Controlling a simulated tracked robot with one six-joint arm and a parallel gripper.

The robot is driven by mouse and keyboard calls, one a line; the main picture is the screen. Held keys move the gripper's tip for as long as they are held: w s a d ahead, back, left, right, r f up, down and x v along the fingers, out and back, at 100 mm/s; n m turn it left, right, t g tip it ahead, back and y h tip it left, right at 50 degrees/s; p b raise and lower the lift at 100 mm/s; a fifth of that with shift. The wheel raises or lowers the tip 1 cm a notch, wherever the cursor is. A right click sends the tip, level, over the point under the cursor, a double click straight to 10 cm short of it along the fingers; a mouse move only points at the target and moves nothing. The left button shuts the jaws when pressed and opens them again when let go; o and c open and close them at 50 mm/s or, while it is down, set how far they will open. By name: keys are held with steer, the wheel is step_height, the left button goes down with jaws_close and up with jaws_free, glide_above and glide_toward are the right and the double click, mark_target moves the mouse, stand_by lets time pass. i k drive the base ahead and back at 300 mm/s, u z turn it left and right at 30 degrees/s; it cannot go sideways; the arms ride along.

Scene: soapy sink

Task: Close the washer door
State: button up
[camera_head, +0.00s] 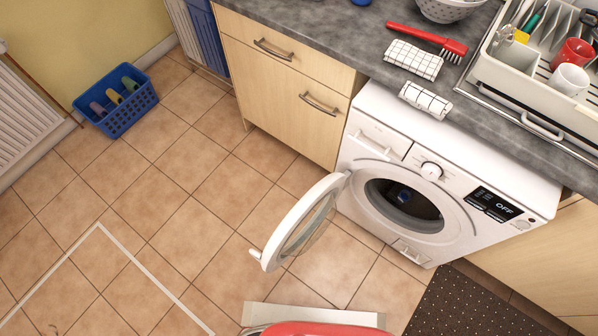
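The white washer (440,170) stands under the grey counter, right of the wooden cabinet. Its round door (303,222) is wide open, swung out to the left on its left-side hinge, with a small handle at its free edge. The drum opening (404,204) is exposed, and something dark blue shows inside it. The display reads OFF. My gripper is not in view. A red and white part at the bottom edge seems to be my own body, in front of the open door.
A dark dotted mat (470,308) lies before the washer at right. A blue basket with bottles (118,118) stands far left by the radiator (25,120). White tape (150,278) marks the tiles. The floor left of the door is clear.

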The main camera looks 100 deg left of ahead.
mark_target(275, 254)
steer(key=u, duration=0.05)
steer(key=k, duration=2.2)
steer(key=u, duration=1.4)
steer(key=i, duration=1)
